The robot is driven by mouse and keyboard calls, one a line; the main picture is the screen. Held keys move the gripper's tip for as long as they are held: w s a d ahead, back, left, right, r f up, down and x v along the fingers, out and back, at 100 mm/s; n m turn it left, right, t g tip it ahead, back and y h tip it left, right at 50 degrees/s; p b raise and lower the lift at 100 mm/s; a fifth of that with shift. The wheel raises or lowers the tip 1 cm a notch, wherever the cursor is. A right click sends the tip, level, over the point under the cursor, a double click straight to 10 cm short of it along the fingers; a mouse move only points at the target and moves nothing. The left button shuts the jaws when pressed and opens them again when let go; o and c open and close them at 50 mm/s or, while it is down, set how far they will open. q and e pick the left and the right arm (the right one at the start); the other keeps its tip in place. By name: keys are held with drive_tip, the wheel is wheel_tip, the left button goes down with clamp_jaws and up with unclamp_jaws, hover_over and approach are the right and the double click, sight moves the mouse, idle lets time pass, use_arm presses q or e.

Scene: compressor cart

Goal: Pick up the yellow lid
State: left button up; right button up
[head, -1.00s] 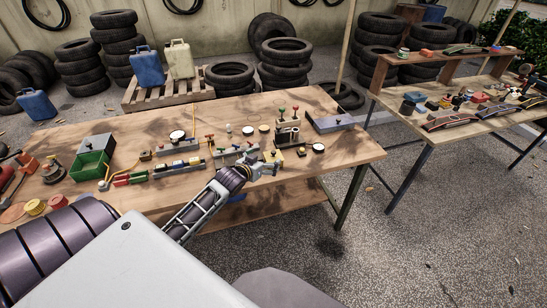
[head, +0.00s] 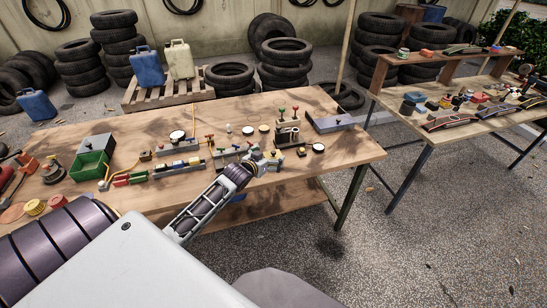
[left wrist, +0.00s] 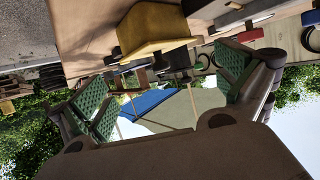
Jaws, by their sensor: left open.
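The yellow lid (left wrist: 152,28) is a blocky yellow piece at the top middle of the left wrist view, with a dark part under it. In the head view it is small and partly hidden at my left gripper (head: 268,164), near the front edge of the wooden table (head: 320,165). My left gripper (left wrist: 165,88) is open, with green ridged finger pads apart and nothing between them. The lid appears just beyond the fingertips; I cannot tell whether they touch. My right gripper is out of view.
A lever block with red and green knobs (head: 288,128) stands just behind the gripper. The table's right front corner is clear.

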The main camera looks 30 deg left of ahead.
sight(273, 153)
use_arm(q)
drive_tip(key=shift+r+x, duration=0.1)
drive_tip(key=shift+x, duration=0.6)
drive_tip(key=shift+r+x, duration=0.15)
drive_tip(key=shift+x, duration=1.8)
drive_tip(key=shift+c, duration=0.4)
drive_tip(key=c, duration=0.5)
